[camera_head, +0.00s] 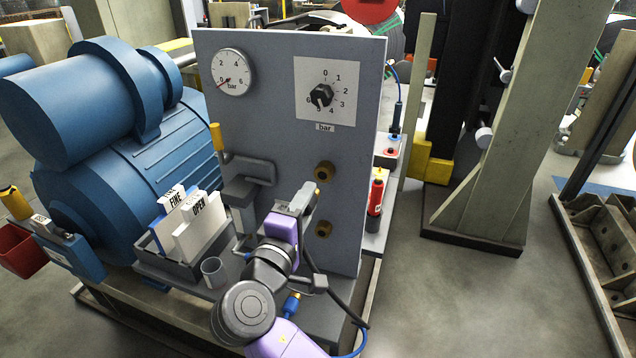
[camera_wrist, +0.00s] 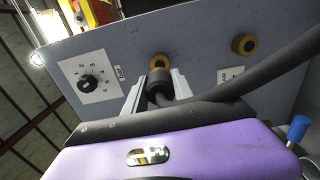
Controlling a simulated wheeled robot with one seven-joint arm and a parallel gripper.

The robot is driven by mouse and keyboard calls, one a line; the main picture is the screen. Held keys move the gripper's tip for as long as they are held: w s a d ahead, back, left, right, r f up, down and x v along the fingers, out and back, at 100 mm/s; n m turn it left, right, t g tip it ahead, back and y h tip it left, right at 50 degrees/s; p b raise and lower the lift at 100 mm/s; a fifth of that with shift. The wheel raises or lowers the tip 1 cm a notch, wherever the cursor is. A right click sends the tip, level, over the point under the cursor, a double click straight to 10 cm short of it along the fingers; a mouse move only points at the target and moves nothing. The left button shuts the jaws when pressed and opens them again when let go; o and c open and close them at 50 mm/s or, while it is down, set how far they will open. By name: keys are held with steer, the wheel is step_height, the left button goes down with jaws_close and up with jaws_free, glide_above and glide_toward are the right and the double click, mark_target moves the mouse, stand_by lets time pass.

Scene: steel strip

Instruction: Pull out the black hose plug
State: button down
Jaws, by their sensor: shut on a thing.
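My gripper (camera_head: 306,197) is in front of the grey panel (camera_head: 272,120), just below and left of the upper brass socket (camera_head: 325,171) in the head view. In the wrist view my gripper (camera_wrist: 156,92) has one finger on each side of the black hose plug (camera_wrist: 159,88) and is shut on it. The plug overlaps the lower edge of the upper socket (camera_wrist: 160,61); the socket's face shows above it, and the plug looks apart from it. The black hose (camera_wrist: 270,76) runs from the plug to the upper right. The lower socket (camera_head: 323,229) is empty.
A pressure gauge (camera_head: 233,72) and a dial (camera_head: 321,95) are on the panel. A blue-tipped hose (camera_head: 291,305) lies below. A tray with FINE and OPEN cards (camera_head: 197,224), a cup (camera_head: 214,272) and a blue motor (camera_head: 120,150) are left. A red canister (camera_head: 375,195) stands right.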

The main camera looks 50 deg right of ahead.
steer(key=shift+a, duration=0.15)
steer(key=p+v, duration=0.2)
steer(key=v, duration=0.6)
steer(key=shift+s+a, duration=0.2)
steer(key=shift+a, duration=0.15)
stand_by(0.4)
stand_by(0.3)
steer(key=s+d+f+n, duration=0.1)
steer(key=d+f+n, duration=0.1)
steer(key=f+n, duration=0.4)
steer(key=s+d+f+n+p, duration=0.1)
steer(key=d+f+n, duration=0.2)
steer(key=f, duration=1)
steer(key=s+d+f+n+p, duration=0.1)
steer(key=s+d+f+n, duration=0.1)
steer(key=f+n, duration=0.7)
steer(key=shift+s+d+f, duration=0.15)
steer(key=shift+d+f, duration=0.25)
steer(key=shift+d, duration=0.35)
steer(key=shift+f+b, duration=1.05)
steer(key=shift+f, duration=0.35)
